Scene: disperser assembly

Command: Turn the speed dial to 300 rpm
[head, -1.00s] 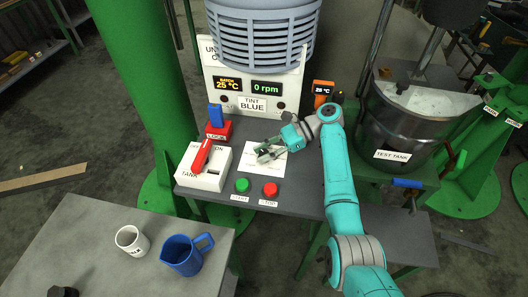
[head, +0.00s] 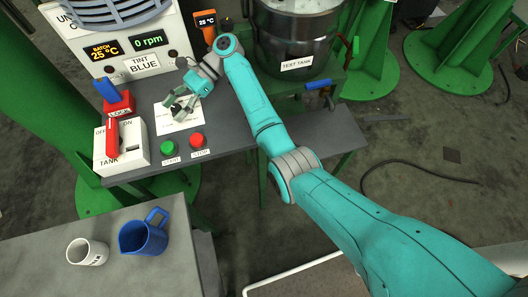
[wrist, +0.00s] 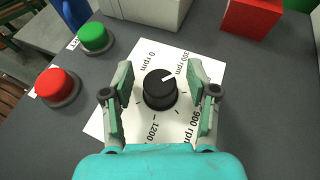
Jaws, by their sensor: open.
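The speed dial (wrist: 160,92) is a black round knob on a white sheet (wrist: 98,127) printed with rpm labels. Its white pointer mark points up and right in the wrist view, toward the 300 rpm label's side. My gripper (wrist: 160,78) is open, with one finger on each side of the dial and a gap on both sides. In the head view, my gripper (head: 174,107) is over the sheet (head: 180,124) and partly hides the dial. The rpm display (head: 148,41) reads 0 rpm.
A green button (wrist: 94,37) and a red button (wrist: 56,86) are left of the sheet. A white tank switch box (head: 135,150) and a red lock block (head: 121,102) stand beside it. A blue jug (head: 143,237) and white mug (head: 87,252) sit on the front table.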

